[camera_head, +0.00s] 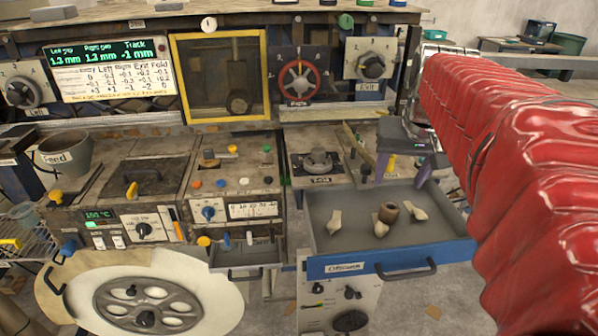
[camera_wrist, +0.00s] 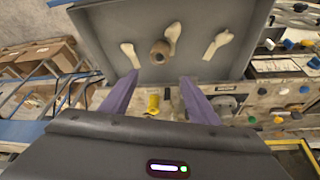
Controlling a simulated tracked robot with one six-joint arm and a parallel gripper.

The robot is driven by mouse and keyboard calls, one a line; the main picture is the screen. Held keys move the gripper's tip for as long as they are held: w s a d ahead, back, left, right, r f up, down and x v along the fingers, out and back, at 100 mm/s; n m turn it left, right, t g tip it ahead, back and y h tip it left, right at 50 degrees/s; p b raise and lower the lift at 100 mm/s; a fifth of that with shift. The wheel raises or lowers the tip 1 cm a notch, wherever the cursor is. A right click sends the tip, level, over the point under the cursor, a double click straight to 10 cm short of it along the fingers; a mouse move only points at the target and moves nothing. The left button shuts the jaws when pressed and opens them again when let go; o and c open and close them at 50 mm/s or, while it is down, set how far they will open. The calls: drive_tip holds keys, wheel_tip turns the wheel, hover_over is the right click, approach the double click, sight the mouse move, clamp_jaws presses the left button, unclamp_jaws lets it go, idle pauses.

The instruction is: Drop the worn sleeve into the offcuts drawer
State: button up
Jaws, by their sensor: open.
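The offcuts drawer (camera_head: 440,254), with a blue front and a label, is pulled open below the bench in the head view. The brown ring-shaped worn sleeve (camera_head: 388,212) lies inside it among pale offcuts, close to the middle one. In the wrist view the sleeve (camera_wrist: 160,50) shows on the grey drawer floor (camera_wrist: 105,30), beside the middle offcut. My gripper (camera_head: 403,180) is above the back part of the drawer. Its purple fingers (camera_wrist: 160,82) are spread apart with nothing between them, clear of the sleeve.
Pale offcuts (camera_head: 335,221) lie in the drawer. A smaller drawer (camera_head: 245,255) stands partly open to the left. A large pale wheel (camera_head: 150,300) is at lower left. The bench holds knobs and a red handwheel (camera_head: 299,81). Cardboard boxes (camera_wrist: 50,55) show at left in the wrist view.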

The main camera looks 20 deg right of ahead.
drive_tip(key=v, duration=0.6)
drive_tip(key=shift+s, duration=0.15)
idle(0.4)
